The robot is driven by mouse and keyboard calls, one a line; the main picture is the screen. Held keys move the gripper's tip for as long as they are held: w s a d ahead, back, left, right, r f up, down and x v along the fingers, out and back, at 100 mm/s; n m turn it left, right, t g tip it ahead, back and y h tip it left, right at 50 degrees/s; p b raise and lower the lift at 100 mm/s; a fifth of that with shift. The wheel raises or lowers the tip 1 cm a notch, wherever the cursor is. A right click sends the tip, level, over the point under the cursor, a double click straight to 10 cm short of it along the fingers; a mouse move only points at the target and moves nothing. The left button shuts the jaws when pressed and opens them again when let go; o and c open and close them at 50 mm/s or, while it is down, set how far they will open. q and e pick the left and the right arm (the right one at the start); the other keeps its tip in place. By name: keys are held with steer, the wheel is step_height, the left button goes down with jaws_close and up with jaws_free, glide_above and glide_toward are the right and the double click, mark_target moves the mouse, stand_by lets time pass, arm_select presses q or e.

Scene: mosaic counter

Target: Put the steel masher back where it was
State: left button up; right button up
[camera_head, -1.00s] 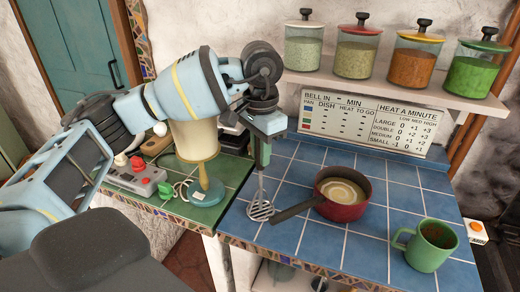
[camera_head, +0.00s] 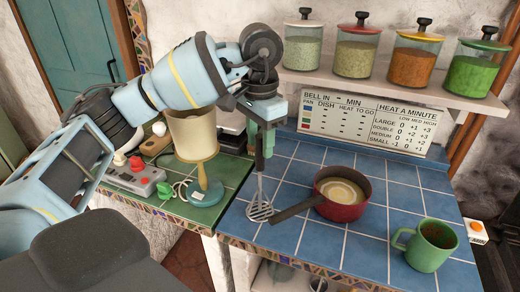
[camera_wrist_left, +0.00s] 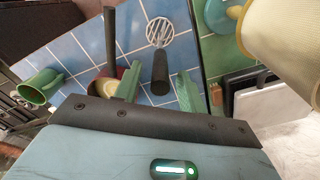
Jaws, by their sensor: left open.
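The steel masher (camera_head: 260,207) has a slotted head, a thin shaft and a dark handle. In the head view it stands about upright, its head on the blue tiles beside the pot's handle. My left gripper (camera_head: 261,142) is above it, open, with the masher's upper handle between the two green fingers. In the left wrist view the masher's dark handle (camera_wrist_left: 160,74) shows between the spread fingers of the left gripper (camera_wrist_left: 157,88), with a gap on each side. My right gripper is not in view.
A red pot (camera_head: 343,196) stands right of the masher, its dark handle reaching close to the masher's head. A green mug (camera_head: 428,246) is at the right. A lamp (camera_head: 194,135) stands at left on green tiles. Glass jars line the shelf (camera_head: 400,88) behind.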

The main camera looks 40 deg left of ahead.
arm_select(q)
step_height(320, 180, up, 9)
steer(key=shift+r+p, duration=0.1)
steer(key=shift+p, duration=0.4)
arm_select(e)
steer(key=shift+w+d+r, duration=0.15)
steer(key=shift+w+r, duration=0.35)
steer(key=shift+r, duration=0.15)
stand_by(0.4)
